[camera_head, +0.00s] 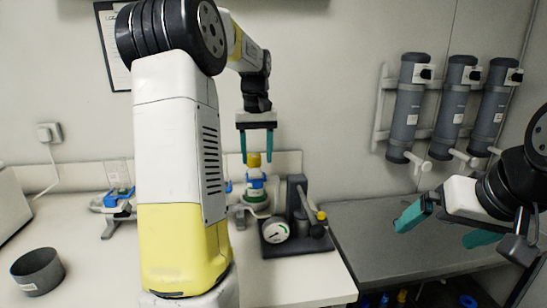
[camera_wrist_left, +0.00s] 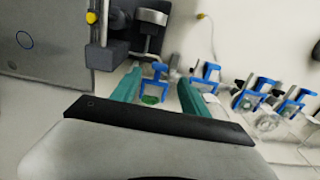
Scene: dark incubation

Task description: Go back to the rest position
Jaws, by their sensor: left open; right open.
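My left gripper (camera_head: 256,158) is open, pointing down with its two teal fingers on either side of a yellow-topped item (camera_head: 253,160) in the head view. I cannot tell whether they touch it. A blue clamp (camera_head: 256,181) is just below that item. In the left wrist view, a blue clamp (camera_wrist_left: 154,72) with a green part under it shows between the open left fingers (camera_wrist_left: 160,82). My right gripper (camera_head: 433,236) is open and apparently empty, at the right over the dark grey counter.
A gauge (camera_head: 275,232) sits on a dark stand right of the clamp. A dark round bowl (camera_head: 38,272) is at the front left. Another blue clamp (camera_head: 115,199) stands left. Several grey cylinders (camera_head: 407,105) hang on the right wall. The dark counter (camera_head: 385,235) has bare room.

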